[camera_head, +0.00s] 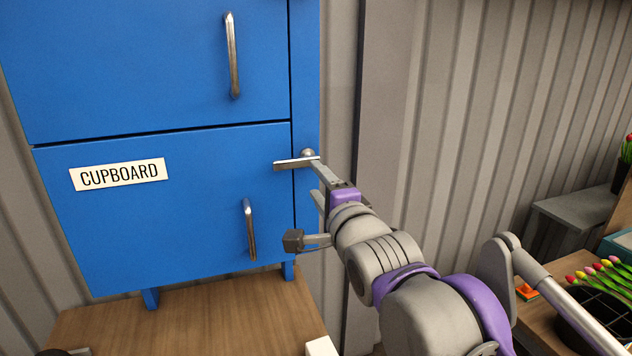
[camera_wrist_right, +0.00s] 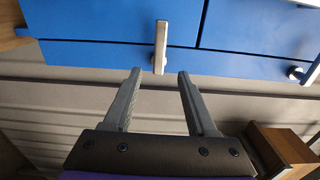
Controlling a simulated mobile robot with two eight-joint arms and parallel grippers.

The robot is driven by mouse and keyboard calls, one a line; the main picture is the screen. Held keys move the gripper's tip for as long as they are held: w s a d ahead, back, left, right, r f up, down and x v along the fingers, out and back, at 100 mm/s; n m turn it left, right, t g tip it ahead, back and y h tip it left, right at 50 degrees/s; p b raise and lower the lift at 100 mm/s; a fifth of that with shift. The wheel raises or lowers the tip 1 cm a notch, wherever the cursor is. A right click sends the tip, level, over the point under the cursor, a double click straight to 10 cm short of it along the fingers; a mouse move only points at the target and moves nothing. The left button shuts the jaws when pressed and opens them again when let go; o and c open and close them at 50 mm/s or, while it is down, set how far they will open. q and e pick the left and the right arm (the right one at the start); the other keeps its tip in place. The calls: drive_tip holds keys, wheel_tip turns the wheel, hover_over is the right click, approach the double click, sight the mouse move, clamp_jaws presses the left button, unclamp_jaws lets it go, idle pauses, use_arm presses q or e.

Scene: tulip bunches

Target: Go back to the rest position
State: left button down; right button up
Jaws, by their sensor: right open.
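My right gripper (camera_head: 322,172) reaches up from the lower right to the right edge of the blue cupboard (camera_head: 180,230). In the right wrist view its two fingers (camera_wrist_right: 158,75) are spread apart with nothing between them. The flat metal latch bar (camera_head: 290,164) lies level across the gap at the cupboard's edge, just beyond the fingertips. In the wrist view this bar (camera_wrist_right: 161,42) stands just ahead of the finger gap, apart from both fingers. Both cupboard doors look shut. My left gripper cannot be made out.
Two door handles (camera_head: 233,55) (camera_head: 250,230) stick out from the cupboard. A wooden table (camera_head: 190,318) stands below it, with a white block (camera_head: 321,346) at its front. Pink and yellow tulips (camera_head: 600,275) and a black tray (camera_head: 590,318) are at the right. Ribbed wall lies behind.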

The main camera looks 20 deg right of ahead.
drive_tip(key=s+d+f+n+g, duration=0.1)
drive_tip(key=s+f+n+g, duration=0.25)
drive_tip(key=f, duration=0.75)
drive_tip(key=s+f+n+g, duration=0.2)
drive_tip(key=s+f+n, duration=0.2)
drive_tip(key=f, duration=0.6)
drive_tip(key=s+f+n+g, duration=0.3)
drive_tip(key=s+f+n, duration=0.2)
drive_tip(key=s+f, duration=0.3)
drive_tip(key=s+f+n+g, duration=0.4)
drive_tip(key=s+f, duration=0.4)
drive_tip(key=f, duration=0.5)
drive_tip(key=shift+s+d+f+n+h, duration=0.15)
drive_tip(key=shift+s+n+h, duration=0.2)
drive_tip(key=shift+n, duration=0.3)
